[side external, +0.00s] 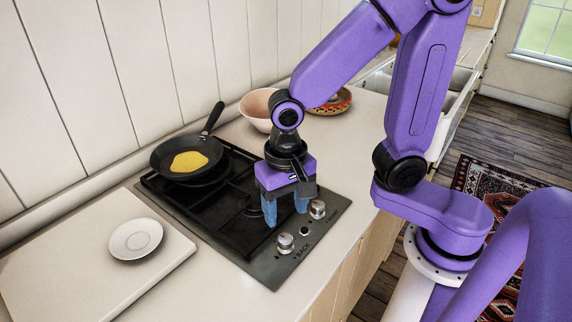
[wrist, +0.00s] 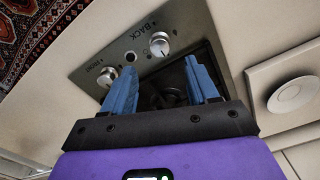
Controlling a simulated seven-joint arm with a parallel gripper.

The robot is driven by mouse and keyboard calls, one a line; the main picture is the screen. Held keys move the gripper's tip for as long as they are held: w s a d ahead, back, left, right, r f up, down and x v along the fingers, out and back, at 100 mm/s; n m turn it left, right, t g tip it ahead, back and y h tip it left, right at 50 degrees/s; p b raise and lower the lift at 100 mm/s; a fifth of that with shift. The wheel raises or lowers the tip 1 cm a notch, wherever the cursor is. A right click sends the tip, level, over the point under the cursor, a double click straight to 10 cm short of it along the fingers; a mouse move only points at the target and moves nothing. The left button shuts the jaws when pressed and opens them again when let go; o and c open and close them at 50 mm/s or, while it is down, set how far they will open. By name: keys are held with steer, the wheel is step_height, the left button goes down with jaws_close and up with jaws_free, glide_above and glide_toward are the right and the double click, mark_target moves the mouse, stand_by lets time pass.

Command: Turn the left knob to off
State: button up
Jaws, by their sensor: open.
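The left knob (side external: 285,243), a silver dial by the word BACK, sits on the hob's front strip. It also shows in the wrist view (wrist: 160,43), ahead of the space between my fingertips. Its pointer setting is too small to tell. The other silver knob (side external: 317,208) is to its right, and in the wrist view (wrist: 103,76) it lies outside my left-hand finger. My gripper (side external: 286,217) has blue fingers pointing down, open and empty, over the hob just behind the knobs. In the wrist view the fingers (wrist: 160,66) stand apart with nothing between them, and neither visibly touches a knob.
A black pan (side external: 168,165) with yellow food sits on the back-left burner of the hob (side external: 190,208). A small round button (side external: 304,231) lies between the knobs. A white saucer (side external: 135,239) rests on a pale board (side external: 60,272) at left. Bowls (side external: 255,108) stand behind my arm.

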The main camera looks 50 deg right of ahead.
step_height(320, 180, up, 10)
steer(key=shift+f, duration=0.2)
stand_by(0.4)
steer(key=s+d+f+n, duration=0.6)
steer(key=s+d+n, duration=0.3)
steer(key=n, duration=0.8)
steer(key=shift+s+d+f, duration=0.25)
steer(key=shift+s+d, duration=0.1)
steer(key=shift+s, duration=0.9)
